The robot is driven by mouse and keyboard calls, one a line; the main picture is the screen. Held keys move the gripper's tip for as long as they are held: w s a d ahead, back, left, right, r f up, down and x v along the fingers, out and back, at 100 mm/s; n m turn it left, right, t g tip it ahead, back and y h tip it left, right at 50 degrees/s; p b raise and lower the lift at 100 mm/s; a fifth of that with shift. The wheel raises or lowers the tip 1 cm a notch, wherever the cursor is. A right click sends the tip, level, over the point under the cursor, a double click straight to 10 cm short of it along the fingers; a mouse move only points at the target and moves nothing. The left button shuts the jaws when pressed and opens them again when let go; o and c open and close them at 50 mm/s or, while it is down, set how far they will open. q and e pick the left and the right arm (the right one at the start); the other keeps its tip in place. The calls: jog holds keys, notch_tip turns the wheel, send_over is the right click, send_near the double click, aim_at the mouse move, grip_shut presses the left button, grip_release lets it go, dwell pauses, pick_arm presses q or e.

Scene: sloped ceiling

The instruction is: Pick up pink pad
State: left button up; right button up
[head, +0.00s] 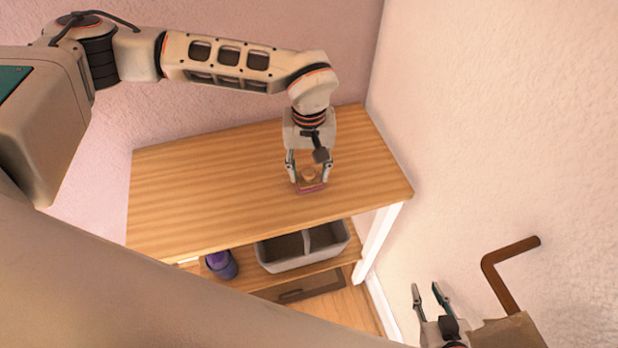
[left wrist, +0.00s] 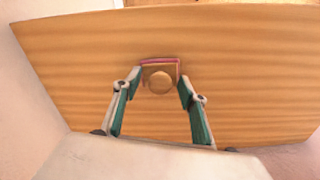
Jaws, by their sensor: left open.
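The pink pad (head: 312,189) lies on the wooden table (head: 210,195) near its right side. A tan square piece with a round knob (left wrist: 160,82) sits on top of it and hides most of it. In the left wrist view only a pink edge of the pad (left wrist: 160,60) shows behind that piece. My left gripper (head: 310,180) points down at the pad, open, with one finger on each side of the tan piece. Whether the fingers touch it I cannot tell. My right gripper (head: 426,288) is open and empty at lower right, away from the table.
Below the tabletop, a grey two-compartment bin (head: 346,247) and a purple cup-like object (head: 221,264) stand on a lower shelf. A brown bent bar (head: 492,270) is on the right wall. The tabletop is otherwise bare, with walls close behind and right.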

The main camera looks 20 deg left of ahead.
pick_arm(q)
grip_shut()
jog(key=shift+r, duration=0.1)
